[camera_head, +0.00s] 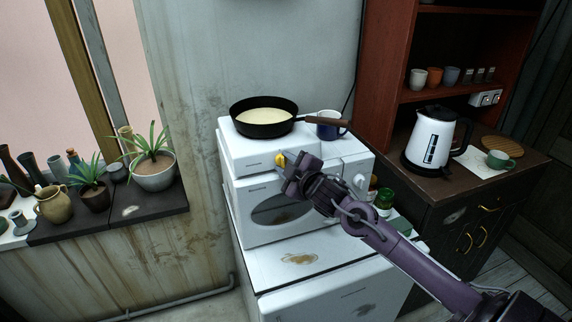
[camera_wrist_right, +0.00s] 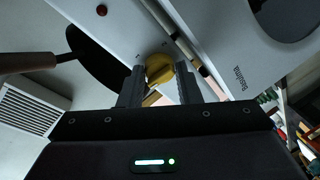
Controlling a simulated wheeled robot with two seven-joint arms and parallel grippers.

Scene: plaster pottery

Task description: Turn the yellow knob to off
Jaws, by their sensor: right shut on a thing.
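The yellow knob (camera_head: 280,159) is on the front of the white hotplate unit (camera_head: 237,154). In the right wrist view the knob (camera_wrist_right: 159,69) sits between the two fingers of my right gripper (camera_wrist_right: 160,80), which is shut on it. In the head view my right gripper (camera_head: 287,164) reaches in from the lower right and covers part of the knob and the panel beside it. The knob's pointer and any markings are too small to read. My left gripper does not show in either view.
A black pan (camera_head: 264,128) with pale contents stands on the hotplate, its handle pointing right. A blue and white mug (camera_head: 330,126) stands behind the handle. A white oven (camera_head: 259,230) is below. A kettle (camera_head: 434,140) stands on the right cabinet, potted plants on the left sill.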

